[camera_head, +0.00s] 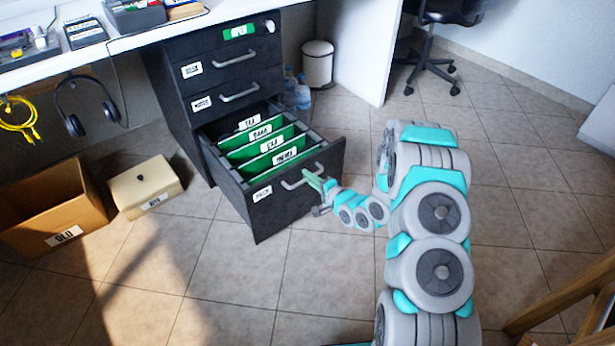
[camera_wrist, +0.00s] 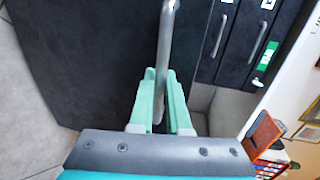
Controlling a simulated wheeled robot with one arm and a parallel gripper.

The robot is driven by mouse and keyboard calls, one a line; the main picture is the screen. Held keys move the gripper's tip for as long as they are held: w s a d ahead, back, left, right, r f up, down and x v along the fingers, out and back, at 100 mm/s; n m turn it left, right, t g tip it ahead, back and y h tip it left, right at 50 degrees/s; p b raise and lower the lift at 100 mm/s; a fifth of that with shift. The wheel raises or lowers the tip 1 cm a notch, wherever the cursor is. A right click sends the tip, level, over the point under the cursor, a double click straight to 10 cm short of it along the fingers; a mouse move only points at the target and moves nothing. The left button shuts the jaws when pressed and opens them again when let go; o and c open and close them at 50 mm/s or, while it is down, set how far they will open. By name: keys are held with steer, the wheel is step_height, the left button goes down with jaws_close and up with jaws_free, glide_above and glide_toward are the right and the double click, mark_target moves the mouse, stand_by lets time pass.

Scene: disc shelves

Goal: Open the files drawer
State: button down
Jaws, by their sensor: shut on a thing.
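The files drawer (camera_head: 268,198) is the bottom drawer of a dark desk pedestal. It is pulled well out, and green hanging files (camera_head: 262,146) with white labels show inside it. Its front carries a small label and a grey bar handle (camera_head: 296,182). My gripper (camera_head: 314,181) is at the right part of that handle. In the wrist view my gripper (camera_wrist: 162,98) has its two green fingers either side of the handle (camera_wrist: 165,45), shut on it.
Two upper drawers (camera_head: 228,63) are shut. A cardboard box (camera_head: 50,210) and a cream box (camera_head: 146,187) stand on the floor at left. Bottles (camera_head: 302,95) and a bin (camera_head: 318,66) stand behind the drawer. The tiled floor in front is clear.

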steer(key=shift+d, duration=0.1)
steer(key=c, duration=1.2)
jaws_free()
steer(key=shift+o, duration=0.2)
steer(key=v, duration=0.8)
steer(key=shift+w, duration=0.1)
